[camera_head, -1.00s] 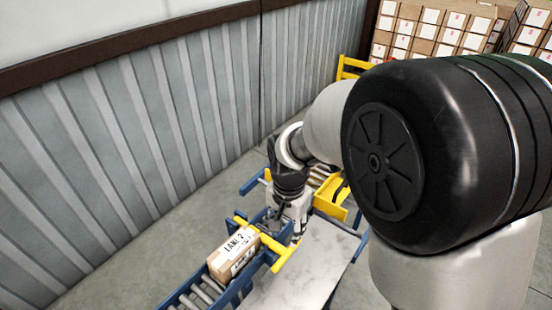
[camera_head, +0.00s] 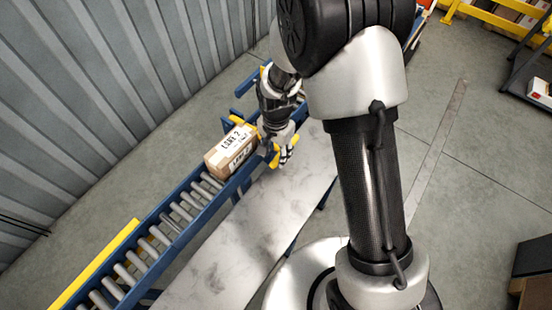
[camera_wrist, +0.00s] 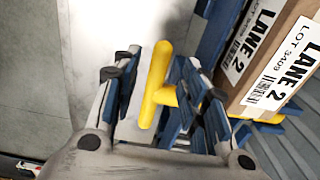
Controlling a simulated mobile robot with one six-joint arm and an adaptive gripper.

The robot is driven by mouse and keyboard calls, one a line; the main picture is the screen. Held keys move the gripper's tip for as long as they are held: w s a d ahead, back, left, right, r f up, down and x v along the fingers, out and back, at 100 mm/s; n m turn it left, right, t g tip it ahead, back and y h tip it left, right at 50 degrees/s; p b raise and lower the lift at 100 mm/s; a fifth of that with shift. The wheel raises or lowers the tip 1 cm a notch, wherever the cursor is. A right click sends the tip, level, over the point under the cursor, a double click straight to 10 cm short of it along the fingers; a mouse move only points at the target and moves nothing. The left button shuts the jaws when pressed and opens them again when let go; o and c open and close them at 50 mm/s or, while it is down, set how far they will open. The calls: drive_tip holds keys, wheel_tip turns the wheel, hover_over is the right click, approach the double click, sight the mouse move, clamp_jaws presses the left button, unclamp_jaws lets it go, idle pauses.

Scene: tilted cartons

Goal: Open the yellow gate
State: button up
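The yellow gate (camera_head: 274,159) stands across the roller conveyor, partly hidden by my gripper (camera_head: 286,155) in the head view. In the wrist view its yellow bar (camera_wrist: 156,84) shows between the two fingers of my gripper (camera_wrist: 163,80). The fingers are apart, with a visible gap between the left finger and the bar. The right finger is close to the bar; I cannot tell if it touches. A brown carton (camera_head: 231,150) labelled LANE 2 lies on the rollers beside the gate. The carton (camera_wrist: 270,60) also fills the wrist view's upper right.
The blue-framed conveyor (camera_head: 168,215) runs to the lower left with bare rollers and a yellow side rail (camera_head: 95,265). A pale marble-like tabletop (camera_head: 255,225) lies alongside it. A corrugated grey wall (camera_head: 110,80) stands behind.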

sight(276, 160)
drive_tip(key=shift+f+b, duration=0.3)
drive_tip(key=shift+f, duration=1.2)
clamp_jaws()
